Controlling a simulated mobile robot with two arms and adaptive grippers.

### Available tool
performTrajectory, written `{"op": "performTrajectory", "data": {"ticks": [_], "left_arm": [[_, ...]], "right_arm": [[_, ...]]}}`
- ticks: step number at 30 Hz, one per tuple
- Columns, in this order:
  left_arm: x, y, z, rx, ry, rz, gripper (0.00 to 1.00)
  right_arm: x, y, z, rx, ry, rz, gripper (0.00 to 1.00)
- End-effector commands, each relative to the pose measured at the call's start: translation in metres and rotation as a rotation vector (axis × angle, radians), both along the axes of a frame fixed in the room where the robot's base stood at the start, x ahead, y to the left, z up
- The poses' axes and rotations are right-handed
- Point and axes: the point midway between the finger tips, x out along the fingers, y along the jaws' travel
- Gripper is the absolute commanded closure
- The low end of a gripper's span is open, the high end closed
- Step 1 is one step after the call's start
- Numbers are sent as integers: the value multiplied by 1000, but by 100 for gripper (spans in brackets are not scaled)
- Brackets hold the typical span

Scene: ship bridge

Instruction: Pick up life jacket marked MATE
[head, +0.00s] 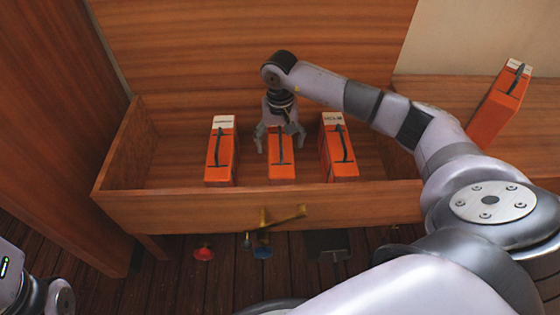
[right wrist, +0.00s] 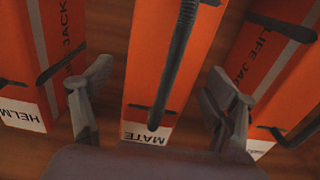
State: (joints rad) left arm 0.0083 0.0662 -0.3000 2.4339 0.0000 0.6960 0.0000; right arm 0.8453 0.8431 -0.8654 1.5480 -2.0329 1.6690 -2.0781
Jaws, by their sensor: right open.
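The life jacket marked MATE (right wrist: 138,60) is an orange pack with a dark strap and a white label; it is the middle pack (head: 281,172) in the open drawer. My right gripper (head: 280,141) points down over its far, labelled end. In the right wrist view its open fingers (right wrist: 158,88) lie on either side of the MATE pack, apart from it, with nothing held. I cannot tell how far down beside the pack the tips reach. The gripper hides the label in the head view. My left gripper is out of view.
A pack marked HELM (right wrist: 25,95) stands close on one side, the right-hand pack (head: 339,155) in the head view. Another orange pack (head: 221,155) stands on the left. The wooden drawer (head: 180,207) encloses them. A fourth pack (head: 498,105) leans outside at right.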

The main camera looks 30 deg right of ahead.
Motion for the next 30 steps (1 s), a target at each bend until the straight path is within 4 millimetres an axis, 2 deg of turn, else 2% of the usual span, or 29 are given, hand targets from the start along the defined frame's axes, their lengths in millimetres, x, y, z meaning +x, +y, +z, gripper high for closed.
{"op": "performTrajectory", "data": {"ticks": [1,3,11,30], "left_arm": [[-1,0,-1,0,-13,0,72],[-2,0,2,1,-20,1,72],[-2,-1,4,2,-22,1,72],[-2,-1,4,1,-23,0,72]], "right_arm": [[0,0,-9,1,1,0,20],[0,0,-13,1,-1,0,20],[0,0,-13,0,-1,0,20],[0,0,-12,0,0,0,63]]}}
